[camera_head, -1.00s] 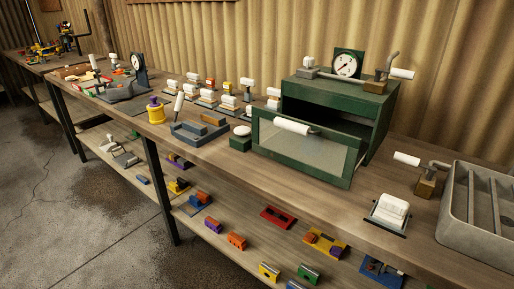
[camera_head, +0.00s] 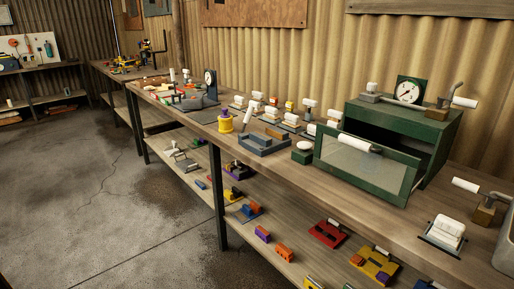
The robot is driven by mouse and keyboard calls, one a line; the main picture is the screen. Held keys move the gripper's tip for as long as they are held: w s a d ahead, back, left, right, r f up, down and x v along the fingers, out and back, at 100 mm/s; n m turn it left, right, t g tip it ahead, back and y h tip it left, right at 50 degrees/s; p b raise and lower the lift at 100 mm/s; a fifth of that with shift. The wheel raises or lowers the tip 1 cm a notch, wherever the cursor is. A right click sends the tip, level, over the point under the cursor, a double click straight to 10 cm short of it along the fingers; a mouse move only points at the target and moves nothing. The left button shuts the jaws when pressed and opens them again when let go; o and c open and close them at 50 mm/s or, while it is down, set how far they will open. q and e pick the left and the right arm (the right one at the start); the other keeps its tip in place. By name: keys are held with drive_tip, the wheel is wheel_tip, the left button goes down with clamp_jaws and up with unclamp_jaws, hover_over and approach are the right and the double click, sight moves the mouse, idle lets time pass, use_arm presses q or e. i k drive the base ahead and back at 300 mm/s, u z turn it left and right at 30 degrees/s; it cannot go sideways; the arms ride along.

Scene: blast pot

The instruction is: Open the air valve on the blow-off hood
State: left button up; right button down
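The blow-off hood is a dark green box (camera_head: 425,121) on the long wooden bench, right of centre. Its framed clear front panel (camera_head: 345,160) with a white handle (camera_head: 352,142) stands tilted out at the front, leaving a dark opening behind it. On the hood's top right is a brass valve block (camera_head: 438,113) with a bent grey pipe and a white handle (camera_head: 465,102) pointing right. A round gauge (camera_head: 408,91) and a smaller white-knobbed fitting (camera_head: 372,87) are also on top. I cannot tell which fitting is the air valve. Neither gripper is in view.
Another brass valve (camera_head: 484,213) with a white handle, a white rocker-like block (camera_head: 446,230) and a grey tray's edge (camera_head: 505,250) are right of the hood. Several small fixtures crowd the bench to its left. The concrete floor (camera_head: 130,200) at left is clear.

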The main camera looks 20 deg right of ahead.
sight(468, 104)
drive_tip(key=u, duration=0.1)
drive_tip(key=i, duration=1.15)
drive_tip(key=z, duration=0.15)
